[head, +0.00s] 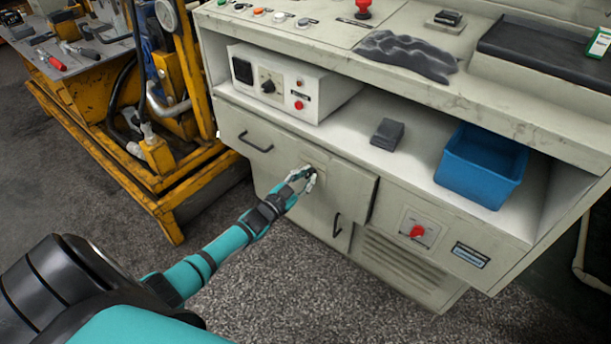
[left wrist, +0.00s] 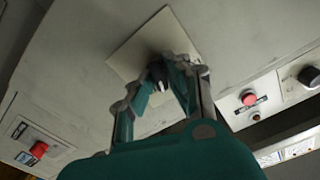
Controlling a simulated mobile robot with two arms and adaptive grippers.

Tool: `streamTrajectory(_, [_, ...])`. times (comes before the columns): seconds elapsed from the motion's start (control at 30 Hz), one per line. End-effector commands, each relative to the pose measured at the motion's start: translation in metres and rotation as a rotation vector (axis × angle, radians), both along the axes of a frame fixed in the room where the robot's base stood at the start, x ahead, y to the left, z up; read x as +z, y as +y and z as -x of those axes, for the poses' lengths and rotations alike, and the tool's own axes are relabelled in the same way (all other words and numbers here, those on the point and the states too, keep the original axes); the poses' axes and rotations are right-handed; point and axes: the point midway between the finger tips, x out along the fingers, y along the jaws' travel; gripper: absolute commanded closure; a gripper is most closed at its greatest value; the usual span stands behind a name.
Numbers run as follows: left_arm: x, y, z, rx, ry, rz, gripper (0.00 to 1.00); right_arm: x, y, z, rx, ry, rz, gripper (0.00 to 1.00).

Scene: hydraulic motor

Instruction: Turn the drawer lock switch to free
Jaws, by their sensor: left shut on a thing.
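The drawer lock switch shows in the left wrist view as a small dark knob (left wrist: 158,84) on a pale square plate (left wrist: 145,38). My left gripper (left wrist: 162,82) has its fingertips closed around this knob. In the head view my left gripper (head: 309,178) reaches the cabinet front below the shelf, and its fingers hide most of the switch. The plate's labels cannot be read, so I cannot tell the switch's position. A drawer front (head: 250,140) with a dark handle is left of the gripper. My right gripper does not show.
A grey control box (head: 290,85), a small dark block (head: 387,134) and a blue bin (head: 481,166) stand on the shelf above. A red rotary switch (head: 417,231) is at the lower right. A yellow frame (head: 160,190) stands left. The floor in front is clear.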

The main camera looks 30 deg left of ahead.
Motion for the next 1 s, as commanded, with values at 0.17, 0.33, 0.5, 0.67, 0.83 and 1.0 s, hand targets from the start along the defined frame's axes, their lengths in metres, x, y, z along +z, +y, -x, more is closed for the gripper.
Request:
streamTrajectory(0.17, [0.0067,0.0,-0.0034,0.002,-0.025,-0.149,1.0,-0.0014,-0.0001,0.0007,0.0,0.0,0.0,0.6])
streamTrajectory(0.33, [0.0065,-0.0001,-0.0033,0.003,-0.035,-0.269,1.0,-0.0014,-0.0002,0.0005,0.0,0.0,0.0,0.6])
streamTrajectory(0.5, [0.0063,-0.0006,-0.0034,0.003,-0.042,-0.354,1.0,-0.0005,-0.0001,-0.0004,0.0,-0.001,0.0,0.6])
streamTrajectory(0.67, [0.0063,-0.0008,-0.0034,0.003,-0.046,-0.402,1.0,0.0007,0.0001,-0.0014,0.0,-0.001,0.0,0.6])
streamTrajectory(0.83, [0.0064,-0.0009,-0.0033,0.003,-0.047,-0.426,1.0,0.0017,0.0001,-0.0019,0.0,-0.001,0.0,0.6])
streamTrajectory(1.0, [0.0065,-0.001,-0.0033,0.003,-0.048,-0.431,1.0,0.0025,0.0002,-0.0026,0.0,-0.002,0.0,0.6])
